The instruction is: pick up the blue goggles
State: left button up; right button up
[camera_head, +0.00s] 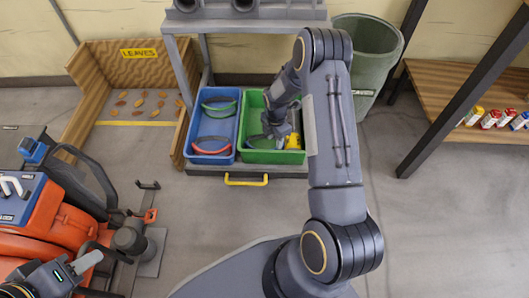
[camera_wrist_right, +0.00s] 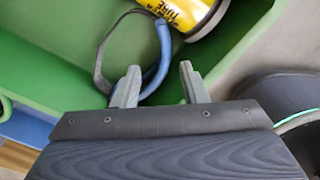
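The blue goggles (camera_wrist_right: 163,52) lie in the green bin (camera_head: 250,104), with a blue frame and a dark strap. In the head view only a bluish arc of them (camera_head: 254,151) shows beside my gripper. My right gripper (camera_head: 282,136) reaches down into the green bin. In the right wrist view its two grey fingers (camera_wrist_right: 158,88) are apart. The lower end of the blue frame is close to the left finger; I cannot tell if they touch. My left gripper (camera_head: 84,262) is at the lower left of the head view, and its finger gap is unclear.
A yellow can (camera_wrist_right: 188,14) lies in the green bin close to the goggles. The blue bin (camera_head: 212,127) alongside holds green goggles (camera_head: 218,106) and red goggles (camera_head: 211,149). An orange machine (camera_head: 60,235) stands at left. A grey-green barrel (camera_head: 368,60) is behind on the right.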

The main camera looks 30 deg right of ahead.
aim_at(273, 148)
jog(key=f+b, duration=0.1)
jog(key=f, duration=0.1)
jog(key=f+b, duration=0.1)
jog(key=f, duration=0.1)
jog(key=f+b, duration=0.1)
jog(key=f, duration=0.1)
jog(key=shift+s+a+f, duration=0.2)
jog(key=shift+s+a, duration=0.05)
jog(key=shift+a, duration=0.1)
jog(key=shift+r, duration=0.1)
grip_shut()
